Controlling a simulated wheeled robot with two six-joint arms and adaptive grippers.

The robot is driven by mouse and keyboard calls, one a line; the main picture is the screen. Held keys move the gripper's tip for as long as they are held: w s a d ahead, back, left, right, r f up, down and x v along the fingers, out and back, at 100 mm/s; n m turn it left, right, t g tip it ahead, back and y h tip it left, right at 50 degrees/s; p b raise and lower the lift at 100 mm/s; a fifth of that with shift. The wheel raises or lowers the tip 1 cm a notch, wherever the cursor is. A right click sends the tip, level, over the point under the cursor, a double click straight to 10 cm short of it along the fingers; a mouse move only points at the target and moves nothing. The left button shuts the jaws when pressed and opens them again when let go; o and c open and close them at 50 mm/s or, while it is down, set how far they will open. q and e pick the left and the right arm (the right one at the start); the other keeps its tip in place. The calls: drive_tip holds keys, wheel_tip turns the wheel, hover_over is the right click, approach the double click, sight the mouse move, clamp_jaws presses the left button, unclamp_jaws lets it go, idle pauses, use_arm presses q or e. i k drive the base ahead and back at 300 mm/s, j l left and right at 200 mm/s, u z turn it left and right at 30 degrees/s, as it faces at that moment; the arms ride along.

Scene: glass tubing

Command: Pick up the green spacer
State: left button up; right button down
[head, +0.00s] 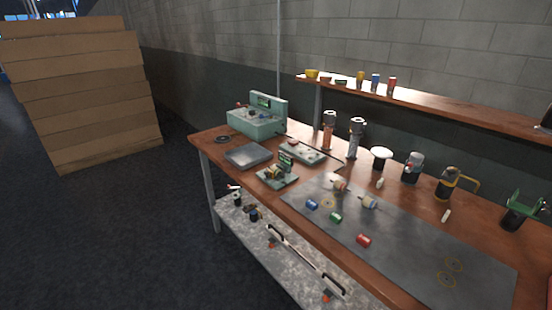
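A small green cylinder, which looks like the green spacer (336,217), lies on the grey mat (400,247) on the workbench. It lies between a blue cylinder (312,204) and a red cylinder (364,240). Neither of my grippers shows in the head view, and nothing is touching the green spacer.
The wooden bench (212,140) holds a green machine (257,118), a grey tray (247,156) and dark-based tools along its back. Two tan pieces lie behind the spacers. A shelf (440,101) runs above. Stacked brown boxes (80,95) stand left. The mat's front right is mostly clear.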

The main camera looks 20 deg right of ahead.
sight(335, 217)
drive_tip(key=z, duration=1.25)
